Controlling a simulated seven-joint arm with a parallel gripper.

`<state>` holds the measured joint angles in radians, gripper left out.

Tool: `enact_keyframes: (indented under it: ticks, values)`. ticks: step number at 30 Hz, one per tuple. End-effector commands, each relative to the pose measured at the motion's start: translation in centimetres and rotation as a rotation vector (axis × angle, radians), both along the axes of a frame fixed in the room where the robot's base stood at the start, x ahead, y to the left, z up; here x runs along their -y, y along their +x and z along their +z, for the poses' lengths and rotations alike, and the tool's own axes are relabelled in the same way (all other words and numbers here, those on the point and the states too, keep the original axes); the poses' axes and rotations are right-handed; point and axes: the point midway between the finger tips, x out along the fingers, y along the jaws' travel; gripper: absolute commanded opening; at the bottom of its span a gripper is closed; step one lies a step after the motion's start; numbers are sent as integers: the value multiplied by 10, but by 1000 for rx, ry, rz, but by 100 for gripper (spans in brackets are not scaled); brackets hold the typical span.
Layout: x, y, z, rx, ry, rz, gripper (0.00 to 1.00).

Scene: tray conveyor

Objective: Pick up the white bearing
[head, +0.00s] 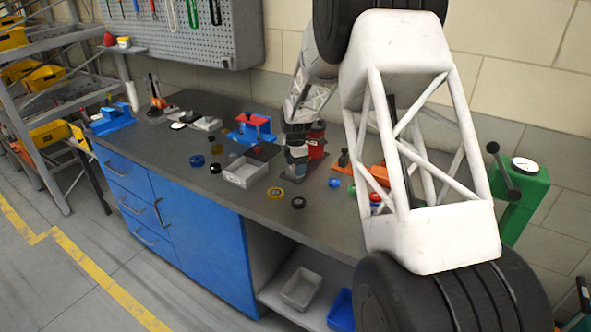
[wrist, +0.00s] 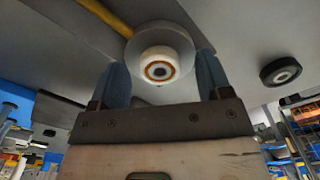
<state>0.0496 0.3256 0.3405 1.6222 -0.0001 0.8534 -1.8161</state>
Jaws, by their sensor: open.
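The white bearing (wrist: 158,64) shows in the wrist view as a white ring with a brown inner band and a dark centre. It sits in front of a round grey disc (wrist: 182,42). My gripper (wrist: 161,78) is open, with one blue-grey finger on each side of the bearing in the picture. I cannot tell whether either finger touches it. In the head view my gripper (head: 296,172) is low over the bench, right of the light grey bin. I cannot make out the white bearing there; my gripper may hide it.
A black bearing (wrist: 281,72) lies to the right in the wrist view. A red container (head: 317,143) stands close behind my gripper.

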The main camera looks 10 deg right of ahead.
Motion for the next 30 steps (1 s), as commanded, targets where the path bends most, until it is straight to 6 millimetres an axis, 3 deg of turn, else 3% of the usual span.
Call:
enact_keyframes:
  ticks: [4,15,30]
  values:
    - [0,0,0,0,0,0,70]
    - [0,0,0,0,0,0,13]
    - [0,0,11,1,0,0,12]
